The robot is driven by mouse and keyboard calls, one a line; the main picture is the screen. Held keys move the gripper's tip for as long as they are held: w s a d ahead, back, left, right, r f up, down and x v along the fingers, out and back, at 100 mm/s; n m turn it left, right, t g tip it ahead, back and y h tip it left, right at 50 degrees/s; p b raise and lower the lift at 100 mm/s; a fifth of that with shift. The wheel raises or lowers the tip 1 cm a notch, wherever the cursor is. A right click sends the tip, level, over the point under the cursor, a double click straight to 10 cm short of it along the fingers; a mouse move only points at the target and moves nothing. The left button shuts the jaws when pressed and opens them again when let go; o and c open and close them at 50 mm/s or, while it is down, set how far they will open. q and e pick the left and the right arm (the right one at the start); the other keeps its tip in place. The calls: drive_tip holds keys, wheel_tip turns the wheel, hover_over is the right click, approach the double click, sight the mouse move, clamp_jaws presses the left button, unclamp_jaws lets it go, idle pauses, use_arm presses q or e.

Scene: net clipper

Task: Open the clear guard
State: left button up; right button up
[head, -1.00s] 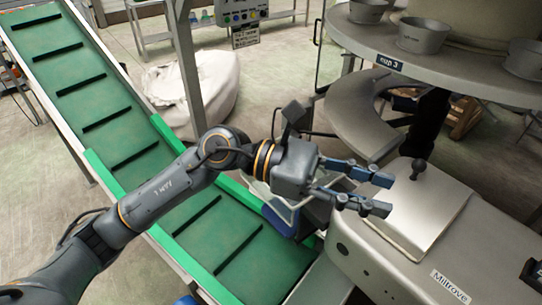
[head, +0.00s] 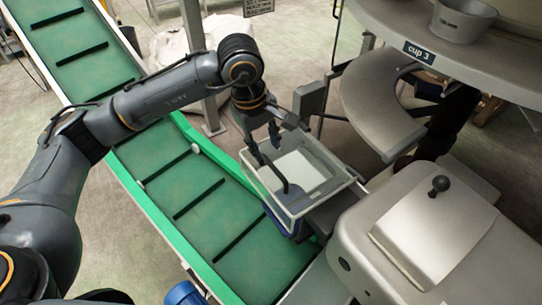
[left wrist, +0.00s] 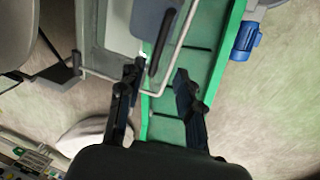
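The clear guard (head: 335,152) is a see-through box with a pale grey rim, at the conveyor's lower end in the middle of the head view. A dark curved bar, perhaps its handle, shows at its near left side. In the left wrist view the guard's thin grey rim (left wrist: 100,78) runs just beyond the fingers. My left gripper (head: 268,152) points down over the guard's left side. Its fingers stand apart with nothing held; they also show in the left wrist view (left wrist: 160,70). Whether a finger touches the rim I cannot tell. My right gripper is not in view.
A green conveyor (head: 195,185) with dark cleats runs below my left arm. A grey housing with a knobbed metal lid (head: 435,225) stands at the right. A round table with a cup (head: 462,20) and a curved grey chute (head: 375,100) are behind it.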

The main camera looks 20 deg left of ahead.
sight(272, 166)
use_arm(q)
drive_tip(key=f, duration=0.2)
drive_tip(key=f+p, duration=0.1)
drive_tip(key=f, duration=0.1)
drive_tip(key=w+f, duration=0.1)
drive_tip(key=f, duration=0.1)
drive_tip(key=shift+w+d, duration=0.1)
drive_tip(key=shift+d, duration=0.3)
drive_tip(key=shift+f, duration=0.3)
drive_tip(key=shift+w+f, duration=0.15)
drive_tip(key=shift+f, duration=0.15)
drive_tip(key=c, duration=0.5)
clamp_jaws()
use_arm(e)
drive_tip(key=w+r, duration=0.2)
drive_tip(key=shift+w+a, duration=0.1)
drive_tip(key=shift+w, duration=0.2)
